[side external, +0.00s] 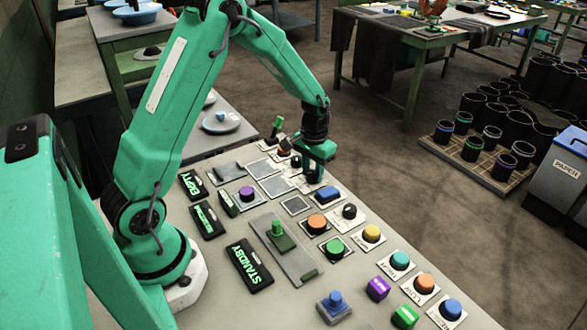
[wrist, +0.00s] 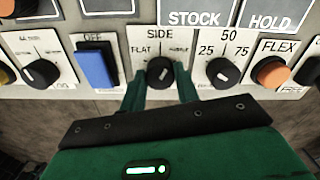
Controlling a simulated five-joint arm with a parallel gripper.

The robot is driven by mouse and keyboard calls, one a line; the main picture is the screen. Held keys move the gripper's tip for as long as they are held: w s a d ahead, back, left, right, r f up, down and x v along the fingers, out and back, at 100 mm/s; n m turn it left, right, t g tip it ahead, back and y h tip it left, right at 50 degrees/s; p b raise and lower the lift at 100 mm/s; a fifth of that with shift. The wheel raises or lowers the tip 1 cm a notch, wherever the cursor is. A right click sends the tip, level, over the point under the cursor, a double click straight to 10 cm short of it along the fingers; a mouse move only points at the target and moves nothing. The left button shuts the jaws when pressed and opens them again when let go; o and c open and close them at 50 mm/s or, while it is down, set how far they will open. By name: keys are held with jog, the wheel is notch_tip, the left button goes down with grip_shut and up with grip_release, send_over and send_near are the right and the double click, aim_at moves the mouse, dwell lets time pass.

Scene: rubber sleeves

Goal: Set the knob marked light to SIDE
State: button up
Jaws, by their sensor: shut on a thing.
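A black knob (wrist: 160,70) sits on a white plate in the wrist view, with FLAT at its left, SIDE above it and a third word at its right that is too small to read surely. Its name label is hidden, so I cannot read whether it says light. A short pale mark shows on the knob, but I cannot tell surely which word it points at. My gripper (wrist: 159,83) has one green finger on each side of this knob and is shut on it. In the side external view my gripper (side external: 318,160) is down at the panel's far end and hides the knob.
In the wrist view a blue OFF switch (wrist: 96,66) stands close at the left. A 25-50-75 knob (wrist: 220,72) and an orange FLEX button (wrist: 271,72) stand at the right. Another knob (wrist: 41,73) is further left. The side external view shows a green lever (side external: 277,232) nearer the camera.

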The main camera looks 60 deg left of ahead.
aim_at(312, 173)
jog(key=n, duration=0.5)
dwell(0.4)
jog(key=o, duration=1)
jog(key=shift+r, duration=0.2)
jog(key=shift+r, duration=3.75)
